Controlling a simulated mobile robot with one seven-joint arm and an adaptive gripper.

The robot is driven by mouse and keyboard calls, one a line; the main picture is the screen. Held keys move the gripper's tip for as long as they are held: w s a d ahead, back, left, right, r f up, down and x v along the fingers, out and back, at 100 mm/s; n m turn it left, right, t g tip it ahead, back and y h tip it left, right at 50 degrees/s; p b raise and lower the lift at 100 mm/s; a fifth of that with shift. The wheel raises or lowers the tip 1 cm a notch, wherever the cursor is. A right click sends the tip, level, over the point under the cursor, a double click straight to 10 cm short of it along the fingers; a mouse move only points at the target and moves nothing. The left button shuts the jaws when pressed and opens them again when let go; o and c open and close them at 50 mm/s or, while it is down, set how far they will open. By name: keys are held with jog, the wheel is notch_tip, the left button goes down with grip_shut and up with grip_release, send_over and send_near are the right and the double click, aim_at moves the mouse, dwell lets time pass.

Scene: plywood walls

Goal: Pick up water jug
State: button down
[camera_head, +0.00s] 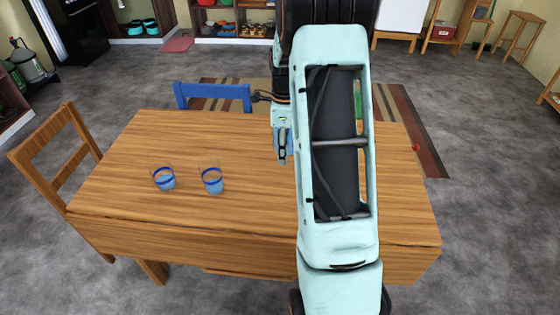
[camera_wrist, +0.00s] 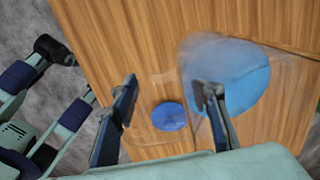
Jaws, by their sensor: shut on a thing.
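The water jug shows in the wrist view as a clear, see-through shape with a blue area (camera_wrist: 245,75) right of the middle. A smaller blue disc (camera_wrist: 169,117) with a faint clear outline around it shows between my fingers; I cannot tell which part it is. My gripper (camera_wrist: 168,100) is shut on the jug, with one finger left of the disc and the other overlapping the clear body. In the head view my gripper (camera_head: 283,155) is over the far middle of the table, and the jug cannot be made out there, perhaps behind my arm.
Two clear glasses with blue bands, one at left (camera_head: 164,178) and one beside it (camera_head: 212,180), stand on the wooden table (camera_head: 125,150). A wooden chair (camera_head: 55,150) is at the left and a blue chair (camera_head: 212,92) at the far side. The table's far left is clear.

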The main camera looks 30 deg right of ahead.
jog(key=shift+w+d+r, duration=0.55)
jog(key=shift+w+d, duration=0.25)
jog(key=shift+d, duration=0.05)
jog(key=shift+w+d+r, duration=0.5)
jog(key=shift+w+d, duration=0.3)
jog(key=shift+d, duration=0.15)
jog(key=shift+d, duration=0.1)
